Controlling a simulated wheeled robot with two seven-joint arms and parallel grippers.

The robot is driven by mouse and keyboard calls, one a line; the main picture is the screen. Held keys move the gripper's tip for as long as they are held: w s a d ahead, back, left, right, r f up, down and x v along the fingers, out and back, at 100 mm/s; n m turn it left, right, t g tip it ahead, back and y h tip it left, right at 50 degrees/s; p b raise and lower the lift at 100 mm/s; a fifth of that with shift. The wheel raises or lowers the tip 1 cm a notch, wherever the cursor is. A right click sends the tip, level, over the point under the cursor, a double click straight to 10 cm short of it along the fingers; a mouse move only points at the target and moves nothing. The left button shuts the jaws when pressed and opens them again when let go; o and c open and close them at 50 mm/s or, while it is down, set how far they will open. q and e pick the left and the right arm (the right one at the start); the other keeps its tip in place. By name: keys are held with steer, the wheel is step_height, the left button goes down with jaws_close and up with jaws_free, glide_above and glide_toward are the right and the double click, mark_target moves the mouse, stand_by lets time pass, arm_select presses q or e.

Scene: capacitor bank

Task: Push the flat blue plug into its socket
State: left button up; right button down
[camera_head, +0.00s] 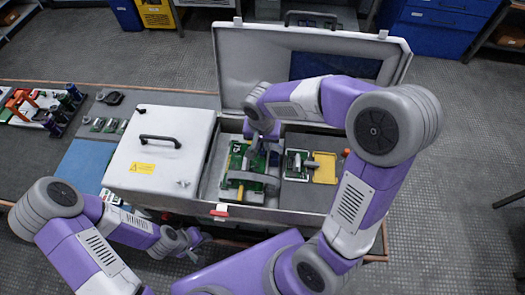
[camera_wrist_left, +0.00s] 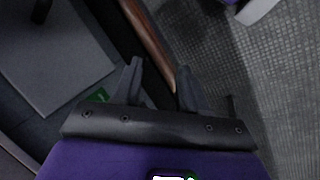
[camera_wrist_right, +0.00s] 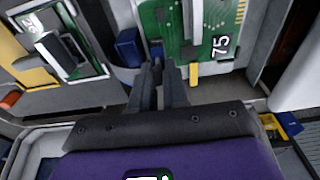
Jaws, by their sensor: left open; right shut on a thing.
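My right gripper (camera_wrist_right: 158,78) is nearly closed in the right wrist view, with a small blue piece, apparently the flat blue plug (camera_wrist_right: 156,50), at its fingertips. Most of the plug is hidden by the fingers. In the head view this gripper (camera_head: 262,138) reaches down into the open case at the back edge of a green board (camera_head: 238,158). That board, marked 75, also shows in the right wrist view (camera_wrist_right: 205,40). I cannot make out the socket or whether the plug touches it. My left gripper (camera_wrist_left: 157,85) is open and empty at the table's front edge.
A blue block (camera_wrist_right: 128,47) stands just left of the right fingertips, and a yellow tab (camera_wrist_right: 194,73) just right. A smaller board (camera_head: 298,162) and yellow plate (camera_head: 324,168) lie right in the case. The raised lid (camera_head: 235,75) stands behind; a closed white box (camera_head: 155,160) is left.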

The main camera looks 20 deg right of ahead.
steer(key=shift+f+b, duration=0.5)
steer(key=shift+f, duration=0.05)
steer(key=c, duration=1.1)
jaws_free()
steer(key=shift+o, duration=0.2)
steer(key=r, duration=0.2)
steer(key=r+p, duration=0.1)
steer(key=r, duration=0.4)
steer(key=shift+s+a+r, duration=0.25)
steer(key=shift+s+r, duration=0.05)
steer(key=shift+s, duration=0.1)
